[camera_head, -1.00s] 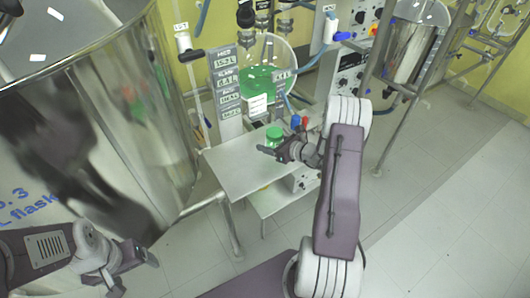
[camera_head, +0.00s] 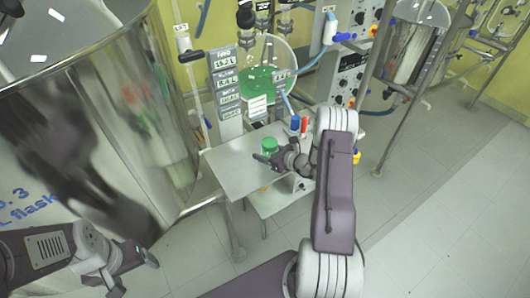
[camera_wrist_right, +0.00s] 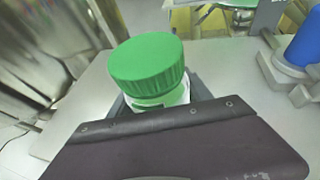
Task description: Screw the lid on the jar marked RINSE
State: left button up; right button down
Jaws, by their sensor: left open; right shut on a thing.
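A jar with a ribbed green lid (camera_head: 269,144) is over the grey table. In the right wrist view the green lid (camera_wrist_right: 147,62) sits on top of the pale jar body (camera_wrist_right: 170,98), and the jar leans in the picture. No marking on it can be read. My right gripper (camera_head: 266,159) is shut on the jar, below the lid; its fingers are mostly hidden behind my gripper's body in the wrist view. Whether the jar touches the table is unclear. My left gripper (camera_head: 136,274) is open and empty at the lower left, away from the table.
The small grey table (camera_head: 228,170) has free room at its left. A blue-topped item (camera_wrist_right: 305,42) and a red one (camera_head: 304,124) stand behind the jar to the right. A glass reactor with green contents (camera_head: 262,80) is behind; a large steel vessel (camera_head: 150,110) fills the left.

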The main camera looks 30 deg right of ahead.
jog(key=shift+f+b, duration=0.25)
jog(key=shift+b, duration=0.05)
jog(key=shift+c, duration=2.3)
grip_release()
jog(key=shift+r, duration=0.1)
jog(key=shift+r+p, duration=0.2)
jog(key=shift+p, duration=0.15)
jog(key=v, duration=1.2)
